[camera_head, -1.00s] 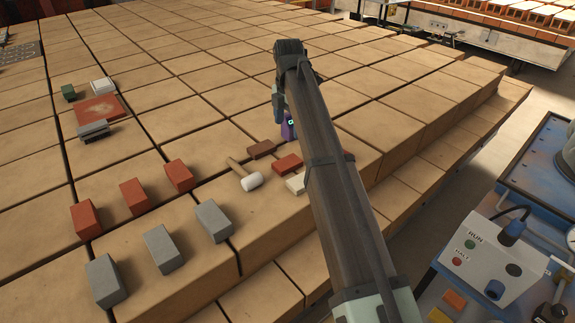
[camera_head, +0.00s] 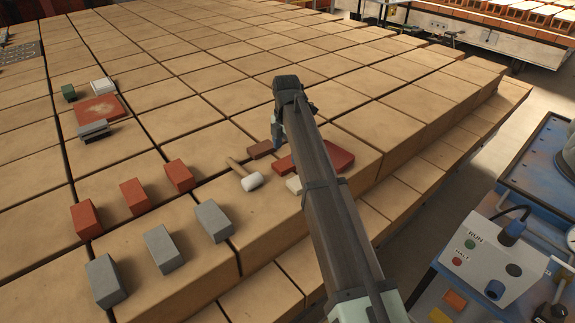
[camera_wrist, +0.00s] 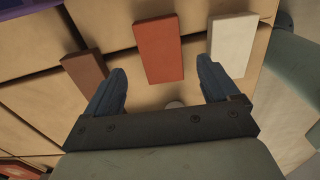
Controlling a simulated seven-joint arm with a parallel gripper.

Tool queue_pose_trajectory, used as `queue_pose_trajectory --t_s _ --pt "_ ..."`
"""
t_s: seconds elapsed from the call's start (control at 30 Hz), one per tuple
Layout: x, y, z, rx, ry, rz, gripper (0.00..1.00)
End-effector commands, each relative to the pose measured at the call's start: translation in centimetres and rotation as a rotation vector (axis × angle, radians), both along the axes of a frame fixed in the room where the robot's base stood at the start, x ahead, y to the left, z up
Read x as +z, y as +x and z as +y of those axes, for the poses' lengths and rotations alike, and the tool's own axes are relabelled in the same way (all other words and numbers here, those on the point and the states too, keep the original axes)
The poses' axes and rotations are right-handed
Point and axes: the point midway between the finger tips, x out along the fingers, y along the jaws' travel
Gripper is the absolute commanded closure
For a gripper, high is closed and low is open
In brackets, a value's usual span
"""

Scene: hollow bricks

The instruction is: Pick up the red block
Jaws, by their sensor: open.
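A flat red block (camera_wrist: 159,50) lies on the tan block surface in the wrist view, between a brown block (camera_wrist: 84,73) and a cream block (camera_wrist: 233,44). My gripper (camera_wrist: 161,75) is open and empty, with its blue fingers on either side of the red block's near end in the picture. I cannot tell the remaining height above it. In the head view the red block (camera_head: 283,164) is partly hidden behind my arm. The brown block (camera_head: 260,149) and part of the cream block (camera_head: 294,185) show beside it.
A mallet (camera_head: 251,182) lies left of the red block; its pale head shows between my fingers. Upright red bricks (camera_head: 134,196) and grey bricks (camera_head: 164,248) stand further left. A red surface (camera_head: 338,157) shows right of my arm. The upper middle is clear.

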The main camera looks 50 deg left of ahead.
Motion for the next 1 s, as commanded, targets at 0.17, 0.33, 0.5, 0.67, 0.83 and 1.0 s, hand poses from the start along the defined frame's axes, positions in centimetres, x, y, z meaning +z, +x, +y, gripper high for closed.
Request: queue_pose_trajectory --t_s 0.17,0.33,0.5,0.67,0.83,1.0 --pt "-2.3 0.2 -0.4 0.0 -0.002 0.001 0.12" --pt "-4.1 0.2 -0.3 0.0 -0.002 0.001 0.12" --pt "-4.3 0.2 -0.2 0.0 -0.001 0.0 0.12" --pt "-4.3 0.2 -0.2 0.0 -0.001 0.0 0.2" --pt "-4.3 0.2 -0.2 0.0 -0.001 0.0 0.37" --pt "-4.3 0.2 -0.2 0.0 -0.001 0.0 0.53"
